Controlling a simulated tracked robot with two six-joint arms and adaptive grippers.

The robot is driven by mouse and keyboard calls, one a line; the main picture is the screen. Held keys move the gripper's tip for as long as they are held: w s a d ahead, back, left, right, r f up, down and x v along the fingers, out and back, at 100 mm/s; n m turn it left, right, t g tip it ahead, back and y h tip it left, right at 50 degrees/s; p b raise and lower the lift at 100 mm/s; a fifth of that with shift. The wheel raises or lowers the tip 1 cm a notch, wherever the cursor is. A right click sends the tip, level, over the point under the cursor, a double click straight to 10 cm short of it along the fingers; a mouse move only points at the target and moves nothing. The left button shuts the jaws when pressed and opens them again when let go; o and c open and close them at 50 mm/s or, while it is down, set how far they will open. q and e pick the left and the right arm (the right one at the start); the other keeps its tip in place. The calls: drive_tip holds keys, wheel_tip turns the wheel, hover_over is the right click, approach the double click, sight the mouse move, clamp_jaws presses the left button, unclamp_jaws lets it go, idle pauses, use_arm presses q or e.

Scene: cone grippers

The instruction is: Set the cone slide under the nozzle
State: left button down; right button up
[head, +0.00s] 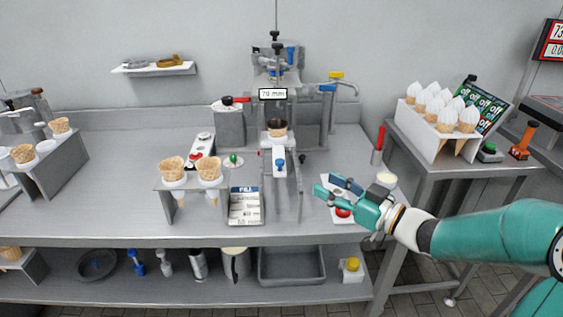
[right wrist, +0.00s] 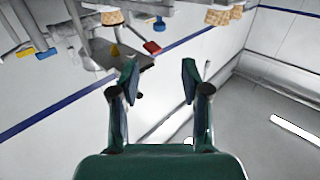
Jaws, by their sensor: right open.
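The cone slide (head: 279,157) is a pale carriage with a blue knob, at the middle of the bench in the head view. A brown wafer cone (head: 277,129) sits upright at its back end. The nozzle machine (head: 276,70) stands above and behind it, with a "79 mm" readout (head: 273,94) between. I cannot tell whether the cone is exactly below the outlet. My right gripper (head: 325,186) is open and empty, to the right of the slide and apart from it. Its spread fingers also show in the right wrist view (right wrist: 159,82). My left gripper is not in view.
A stand with two cones (head: 190,180) and a label box (head: 245,206) are left of the slide. A white plate with a red button (head: 343,212) lies by my right gripper. A red-handled tool (head: 378,145) stands at the right edge. Filled cones (head: 440,110) stand farther right.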

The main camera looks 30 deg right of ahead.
sight(283, 162)
drive_tip(key=p+x, duration=0.1)
drive_tip(key=x, duration=1.3)
drive_tip(key=shift+w, duration=0.4)
drive_tip(key=shift+c, duration=0.2)
clamp_jaws()
